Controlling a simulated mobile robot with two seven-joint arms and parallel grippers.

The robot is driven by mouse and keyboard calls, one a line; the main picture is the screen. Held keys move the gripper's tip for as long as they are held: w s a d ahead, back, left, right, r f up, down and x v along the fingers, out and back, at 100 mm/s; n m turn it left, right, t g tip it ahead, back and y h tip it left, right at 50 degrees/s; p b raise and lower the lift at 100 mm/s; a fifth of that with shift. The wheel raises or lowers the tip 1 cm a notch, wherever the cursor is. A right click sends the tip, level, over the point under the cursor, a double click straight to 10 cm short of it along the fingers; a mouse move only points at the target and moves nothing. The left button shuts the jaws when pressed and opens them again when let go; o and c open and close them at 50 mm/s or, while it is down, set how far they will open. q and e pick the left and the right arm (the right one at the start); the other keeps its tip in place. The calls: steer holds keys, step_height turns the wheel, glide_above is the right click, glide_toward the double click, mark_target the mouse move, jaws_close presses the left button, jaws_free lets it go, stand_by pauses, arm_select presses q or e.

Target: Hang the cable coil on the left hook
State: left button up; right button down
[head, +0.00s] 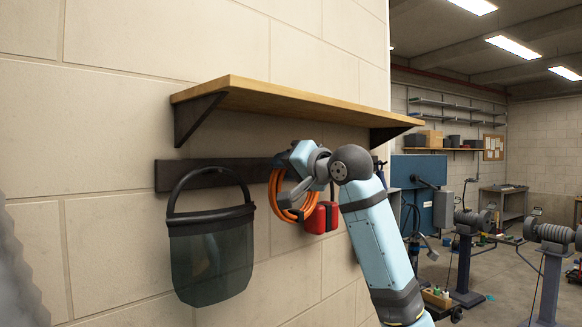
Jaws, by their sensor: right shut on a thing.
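The orange cable coil (274,193) hangs below my right gripper (282,164), near the right part of the dark wall rail (166,176). My right gripper is shut on the coil. The gripper and wrist cover the coil's top and the rail behind it, so I cannot tell whether the coil touches a hook. No hook shows clearly. A face shield with a dark band (210,222) hangs from the rail's left part. My left gripper is out of view.
A wooden shelf (290,98) on dark brackets juts from the wall just above the rail and my right gripper. A red thing, perhaps ear muffs (316,219), hangs just right of the coil. Vises and benches stand in the room at right.

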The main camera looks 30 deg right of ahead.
steer(key=shift+f+p+x, duration=0.15)
steer(key=shift+f+x, duration=0.1)
steer(key=shift+x, duration=0.8)
steer(key=shift+f+p+x, duration=0.15)
steer(key=shift+f+x, duration=0.1)
steer(key=shift+x, duration=0.8)
steer(key=shift+f, duration=0.1)
steer(key=c, duration=0.8)
jaws_free()
steer(key=shift+a, duration=0.1)
